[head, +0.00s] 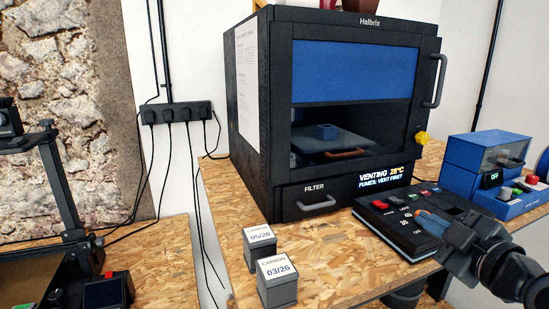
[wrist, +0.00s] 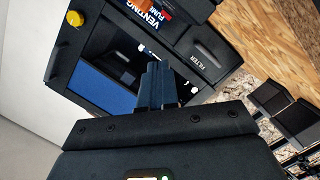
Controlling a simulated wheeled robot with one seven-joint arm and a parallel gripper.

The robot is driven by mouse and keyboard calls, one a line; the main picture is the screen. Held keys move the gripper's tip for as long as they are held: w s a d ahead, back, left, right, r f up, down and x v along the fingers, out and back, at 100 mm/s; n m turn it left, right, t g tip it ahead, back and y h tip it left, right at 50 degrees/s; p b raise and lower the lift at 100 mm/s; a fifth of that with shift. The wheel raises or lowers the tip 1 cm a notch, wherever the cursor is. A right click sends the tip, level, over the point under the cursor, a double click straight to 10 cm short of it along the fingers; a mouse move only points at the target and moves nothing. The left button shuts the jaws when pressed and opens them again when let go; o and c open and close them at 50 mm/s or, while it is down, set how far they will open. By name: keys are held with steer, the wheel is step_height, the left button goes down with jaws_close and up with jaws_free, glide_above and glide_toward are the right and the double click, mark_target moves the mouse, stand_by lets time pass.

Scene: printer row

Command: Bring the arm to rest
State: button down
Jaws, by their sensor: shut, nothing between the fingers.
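My gripper (head: 432,224) is at the right of the head view, just above the front right part of the black control box, with its fingers together and nothing held. In the wrist view my gripper (wrist: 158,68) points toward the front of the black printer enclosure, its fingers closed against each other. The enclosure (head: 262,95) stands upright on the wood-chip bench with its door closed. Its display (head: 385,176) reads venting 28°C and fumes: vent first. A small blue block (head: 326,131) sits on the plate inside.
Two carbon filter boxes, marked 05/28 (head: 260,241) and 03/26 (head: 277,283), stand on the bench's front left. The control box (head: 400,232) lies close beneath my gripper. A blue machine (head: 487,165) stands to the right. A power strip (head: 177,114) hangs on the wall.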

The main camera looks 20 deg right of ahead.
steer(key=s+a+f+m, duration=0.2)
steer(key=a+f, duration=0.1)
steer(key=s+a+f+m+b, duration=0.1)
steer(key=s+a+f+m, duration=0.1)
steer(key=a+f, duration=0.1)
steer(key=s+a+f+m+h, duration=0.1)
steer(key=a+f+m, duration=0.1)
steer(key=a+f, duration=0.1)
steer(key=shift+s+a+f+g+b, duration=0.15)
steer(key=shift+s+f+b, duration=0.05)
steer(key=shift+f, duration=0.2)
steer(key=shift+s+a+f+g+b, duration=0.1)
steer(key=shift+s+f+g+b, duration=0.1)
steer(key=shift+f, duration=0.15)
steer(key=s+a+f+m+b, duration=0.1)
steer(key=s+a+f, duration=0.2)
steer(key=s, duration=0.3)
steer(key=s+a+f+m+g+b, duration=0.1)
steer(key=s+a+f+m, duration=0.15)
steer(key=s, duration=0.25)
steer(key=s+a+f, duration=0.2)
steer(key=s+f, duration=0.2)
steer(key=s, duration=0.2)
steer(key=s+r+y+b, duration=0.1)
steer(key=s+y+b, duration=0.1)
steer(key=s, duration=1)
steer(key=c, duration=1.8)
jaws_free()
steer(key=shift+n, duration=0.25)
